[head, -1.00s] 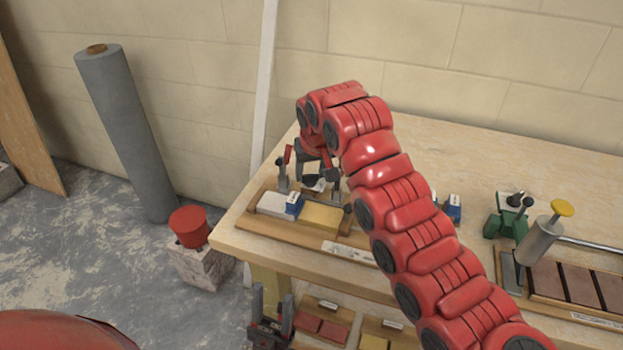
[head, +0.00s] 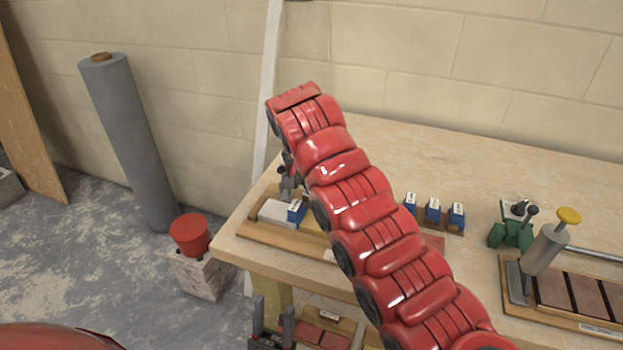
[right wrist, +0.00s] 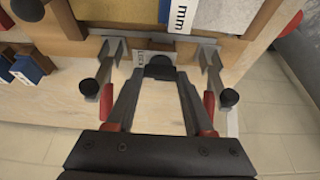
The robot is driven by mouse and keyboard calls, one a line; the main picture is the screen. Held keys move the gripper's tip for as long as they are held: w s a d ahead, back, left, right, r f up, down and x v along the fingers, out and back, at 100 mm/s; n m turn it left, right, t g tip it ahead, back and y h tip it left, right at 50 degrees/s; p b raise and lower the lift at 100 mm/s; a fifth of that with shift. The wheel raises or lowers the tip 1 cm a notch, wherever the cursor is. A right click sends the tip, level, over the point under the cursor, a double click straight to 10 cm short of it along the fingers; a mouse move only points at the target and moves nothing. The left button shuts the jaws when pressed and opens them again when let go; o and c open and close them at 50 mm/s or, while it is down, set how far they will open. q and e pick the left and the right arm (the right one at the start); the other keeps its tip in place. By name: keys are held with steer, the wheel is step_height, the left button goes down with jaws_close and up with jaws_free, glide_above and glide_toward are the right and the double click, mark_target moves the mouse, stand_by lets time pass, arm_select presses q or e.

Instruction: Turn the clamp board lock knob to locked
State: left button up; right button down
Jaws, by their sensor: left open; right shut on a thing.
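The clamp board (head: 268,240) lies at the table's left end, holding a pale grey block (head: 274,212) and a blue spacer (head: 297,211). In the right wrist view, the black lock knob (right wrist: 160,68) sits at a small plate with a partly readable label (right wrist: 140,58), between two clamp levers with black ball ends (right wrist: 88,88). My right gripper (right wrist: 159,76) is shut on the knob, its fingers on either side. My right arm hides the knob and most of that gripper in the head view. My left gripper (head: 273,322) is open and empty, low before the table.
Several blue spacers (head: 433,210) stand behind my right arm. A green clamp (head: 513,230) and a grey cylinder with a yellow top (head: 545,248) stand at right. A red tub (head: 190,234) on a block and a grey roll (head: 130,145) stand left of the table.

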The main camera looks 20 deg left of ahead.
stand_by(0.4)
steer(key=shift+c, duration=1.4)
jaws_free()
steer(key=shift+r, duration=0.1)
steer(key=p+v, duration=0.8)
steer(key=v, duration=0.9)
steer(key=shift+p, duration=0.3)
steer(key=shift+r, duration=0.1)
